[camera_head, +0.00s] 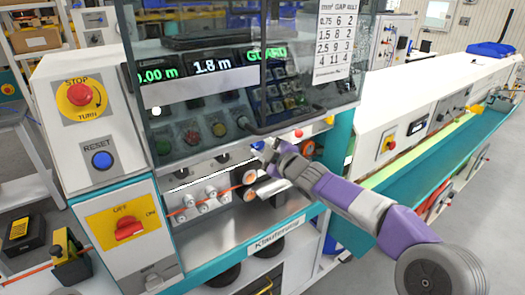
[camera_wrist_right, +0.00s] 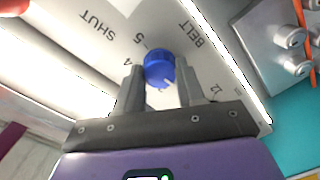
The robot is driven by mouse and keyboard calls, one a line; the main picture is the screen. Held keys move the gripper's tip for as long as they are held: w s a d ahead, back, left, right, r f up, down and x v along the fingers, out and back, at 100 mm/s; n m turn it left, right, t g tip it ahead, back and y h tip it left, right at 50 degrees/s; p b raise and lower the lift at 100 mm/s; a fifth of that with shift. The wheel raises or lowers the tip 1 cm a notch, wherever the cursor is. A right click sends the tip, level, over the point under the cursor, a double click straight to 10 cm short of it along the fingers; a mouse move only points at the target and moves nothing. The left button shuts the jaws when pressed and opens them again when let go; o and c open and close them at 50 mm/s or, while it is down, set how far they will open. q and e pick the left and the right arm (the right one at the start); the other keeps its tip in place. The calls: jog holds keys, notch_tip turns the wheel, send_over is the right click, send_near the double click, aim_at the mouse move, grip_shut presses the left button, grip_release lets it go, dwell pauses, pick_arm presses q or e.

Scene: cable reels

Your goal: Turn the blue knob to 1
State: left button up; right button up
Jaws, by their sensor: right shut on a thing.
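The blue knob (camera_wrist_right: 159,66) sits on a pale panel in the right wrist view. Printed marks around it read SHUT, BELT, 5, 4 and what looks like 1 and 2, partly covered by the fingers. A small white mark shows on the knob's near side, toward my palm. My right gripper (camera_wrist_right: 159,82) has one finger on each side of the knob and is shut on it. In the head view my right gripper (camera_head: 268,149) reaches the panel below the glass guard, and a bit of the blue knob (camera_head: 257,145) shows beside it. My left gripper is out of view.
A glass guard (camera_head: 290,75) hangs just above my right gripper. Metal rollers with an orange cable (camera_head: 215,197) lie below left. A red stop button (camera_head: 80,95), blue reset button (camera_head: 102,160) and red switch (camera_head: 129,228) are at left. A long trough (camera_head: 440,160) runs right.

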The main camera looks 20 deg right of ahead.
jog(key=shift+n, duration=0.6)
jog(key=o, duration=1)
jog(key=shift+o, duration=0.2)
jog(key=v, duration=0.7)
jog(key=shift+s+p, duration=0.25)
jog(key=shift+p, duration=0.05)
